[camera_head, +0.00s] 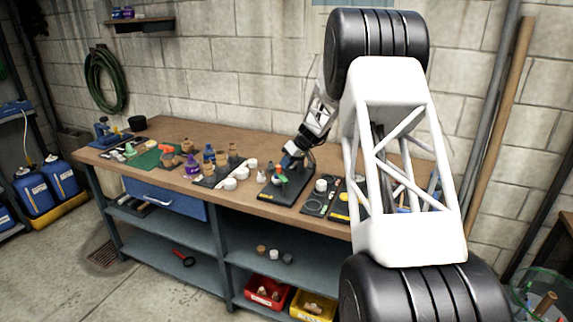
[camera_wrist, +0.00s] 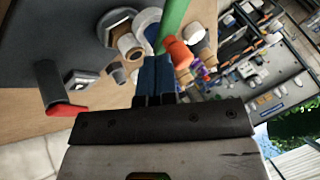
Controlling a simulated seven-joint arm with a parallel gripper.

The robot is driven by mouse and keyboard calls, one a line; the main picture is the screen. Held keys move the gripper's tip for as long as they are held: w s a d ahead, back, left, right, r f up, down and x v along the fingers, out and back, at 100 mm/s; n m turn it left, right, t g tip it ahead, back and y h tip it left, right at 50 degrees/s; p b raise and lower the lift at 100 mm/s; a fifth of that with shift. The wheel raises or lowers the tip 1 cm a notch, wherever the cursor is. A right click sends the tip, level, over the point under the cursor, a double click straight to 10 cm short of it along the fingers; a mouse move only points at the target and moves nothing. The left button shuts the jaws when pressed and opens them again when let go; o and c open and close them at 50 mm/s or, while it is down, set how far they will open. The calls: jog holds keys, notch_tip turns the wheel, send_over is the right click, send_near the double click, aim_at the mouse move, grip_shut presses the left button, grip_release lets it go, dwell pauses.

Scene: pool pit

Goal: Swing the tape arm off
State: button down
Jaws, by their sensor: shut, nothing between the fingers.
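My gripper (camera_head: 289,160) is low over a black board (camera_head: 275,192) on the workbench, and its fingers look closed together. In the wrist view the blue fingertips (camera_wrist: 156,66) are side by side with no gap. A green bar (camera_wrist: 174,22) and an orange-red end piece (camera_wrist: 178,52) are just beyond the fingertips; I cannot tell whether they touch. A white and blue round part (camera_wrist: 147,24) is beside the bar. A dark lever with a red tip (camera_wrist: 66,110) stands to the left. I cannot tell for sure which part is the tape arm.
The bench (camera_head: 225,200) holds other boards and small fittings on both sides of the black board. White caps (camera_head: 230,184) and a purple bottle (camera_head: 191,165) are to the left. A board with a yellow part (camera_head: 340,206) is to the right. A block wall is behind.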

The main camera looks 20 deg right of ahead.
jog(key=shift+a+n, duration=0.2)
jog(key=shift+n, duration=0.1)
jog(key=shift+w+a+n+g, duration=0.25)
jog(key=shift+a+n+g, duration=0.3)
jog(key=shift+n+g, duration=0.3)
jog(key=a+n+g, duration=0.1)
jog(key=n, duration=0.1)
jog(key=a+n+g, duration=0.1)
jog(key=shift+n+y, duration=0.3)
jog(key=shift+n, duration=0.05)
jog(key=a+n+g, duration=0.1)
jog(key=a+n, duration=0.1)
jog(key=shift+s+a+n+g, duration=0.1)
jog(key=shift+s+n+g, duration=0.2)
jog(key=shift+s+g, duration=0.1)
jog(key=shift+w, duration=0.15)
